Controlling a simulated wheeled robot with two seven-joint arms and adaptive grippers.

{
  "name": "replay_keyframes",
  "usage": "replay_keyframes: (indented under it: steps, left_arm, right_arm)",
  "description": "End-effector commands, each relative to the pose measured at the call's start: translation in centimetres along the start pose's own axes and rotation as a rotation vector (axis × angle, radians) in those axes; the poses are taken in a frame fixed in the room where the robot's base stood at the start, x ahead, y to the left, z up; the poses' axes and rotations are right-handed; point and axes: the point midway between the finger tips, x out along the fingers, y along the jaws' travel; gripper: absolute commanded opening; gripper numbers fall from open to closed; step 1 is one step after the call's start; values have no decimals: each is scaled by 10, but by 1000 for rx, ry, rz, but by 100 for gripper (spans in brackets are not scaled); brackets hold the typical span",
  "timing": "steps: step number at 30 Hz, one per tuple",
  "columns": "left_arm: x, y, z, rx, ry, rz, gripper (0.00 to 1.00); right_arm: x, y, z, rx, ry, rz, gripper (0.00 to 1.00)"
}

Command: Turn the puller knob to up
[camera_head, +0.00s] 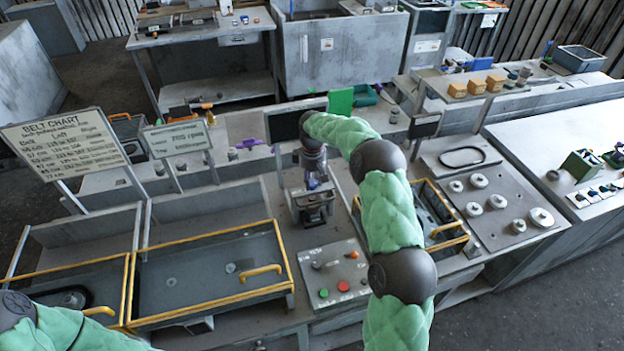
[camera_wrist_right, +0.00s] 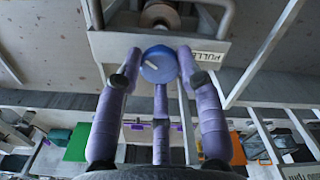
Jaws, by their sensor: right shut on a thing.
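The puller (camera_head: 312,208) is a small grey metal fixture on the bench, centre of the head view. Its blue round knob (camera_wrist_right: 158,64) shows in the right wrist view, with a short white mark on the left part of its face. A label reading PULLER is upside down beside it. My right gripper (camera_head: 314,182) reaches down to the puller; in the wrist view its purple fingers (camera_wrist_right: 158,72) are closed around the knob. In the head view the gripper hides the knob. My left arm shows at the lower left, its gripper out of view.
A button panel (camera_head: 335,288) with red and green buttons lies in front of the puller. A yellow-rimmed tray (camera_head: 160,318) is to the left. A plate with several grey discs (camera_head: 497,201) is to the right. Signs stand behind on the left.

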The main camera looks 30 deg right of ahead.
Motion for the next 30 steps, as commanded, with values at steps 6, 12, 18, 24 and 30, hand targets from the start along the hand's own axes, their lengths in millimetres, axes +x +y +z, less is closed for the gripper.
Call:
replay_keyframes:
  steps: [6, 12, 18, 24, 30]
  left_arm:
    - [-2, 1, 0, 0, 0, 0, 40]
    - [-3, 1, 0, 0, 0, 0, 40]
    - [-5, 2, 0, 0, 0, 0, 40]
    - [-7, 2, 0, 0, 0, 0, 40]
    - [-8, 3, 0, 0, 0, 0, 40]
  right_arm:
    - [5, -2, 4, -205, -15, -11, 5]
    - [5, 0, 4, -394, -14, -11, 5]
    - [4, 1, 4, -584, -13, -11, 5]
    - [4, 3, 4, -773, -12, -10, 5]
    - [4, 4, 4, -963, -11, -10, 5]
